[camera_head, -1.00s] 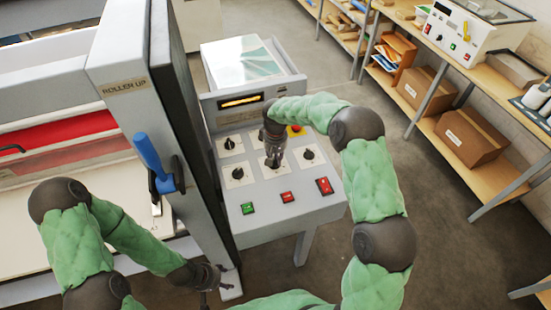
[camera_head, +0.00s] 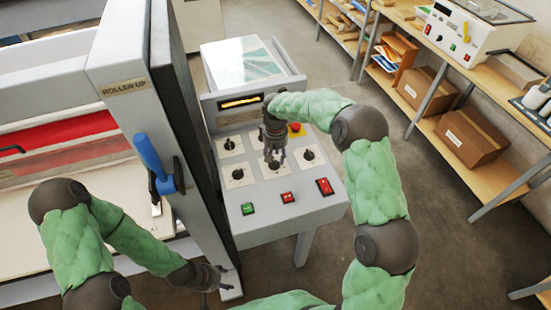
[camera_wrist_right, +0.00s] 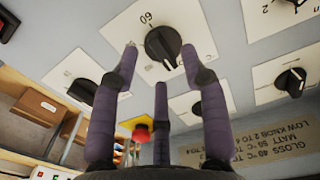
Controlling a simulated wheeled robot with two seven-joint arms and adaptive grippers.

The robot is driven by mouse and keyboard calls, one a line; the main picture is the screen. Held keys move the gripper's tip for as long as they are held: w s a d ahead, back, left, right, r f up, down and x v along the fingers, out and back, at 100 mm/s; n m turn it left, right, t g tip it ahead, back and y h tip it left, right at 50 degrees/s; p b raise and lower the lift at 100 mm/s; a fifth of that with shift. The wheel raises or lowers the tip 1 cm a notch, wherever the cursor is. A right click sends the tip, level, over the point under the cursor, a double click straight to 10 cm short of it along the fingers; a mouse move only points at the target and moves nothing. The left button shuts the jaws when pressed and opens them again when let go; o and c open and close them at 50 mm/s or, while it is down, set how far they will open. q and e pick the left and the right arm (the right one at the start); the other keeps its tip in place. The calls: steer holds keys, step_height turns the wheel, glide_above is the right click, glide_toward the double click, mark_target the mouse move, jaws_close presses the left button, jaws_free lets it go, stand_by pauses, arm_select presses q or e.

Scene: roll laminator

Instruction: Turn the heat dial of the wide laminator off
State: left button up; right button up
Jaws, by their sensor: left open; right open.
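The wide laminator's grey control panel (camera_head: 268,192) carries several black dials on white plates. In the head view, a lower-row middle dial (camera_head: 275,169) sits just below my right gripper's fingertips. My right gripper (camera_head: 274,157) is open, its purple fingers (camera_wrist_right: 160,62) spread on either side of and below the 60 dial, with no clear contact. My left gripper (camera_head: 215,285) is open and empty, low beside the laminator's dark upright.
Green (camera_head: 248,208) and red (camera_head: 288,197) buttons line the panel's front. A yellow-and-red emergency button (camera_head: 296,129) sits behind my right wrist. A blue-handled lever (camera_head: 149,157) stands on the left upright. Shelves with boxes (camera_head: 473,136) are at right.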

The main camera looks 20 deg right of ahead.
mark_target(276, 161)
step_height(276, 161, up, 10)
stand_by(0.4)
stand_by(0.3)
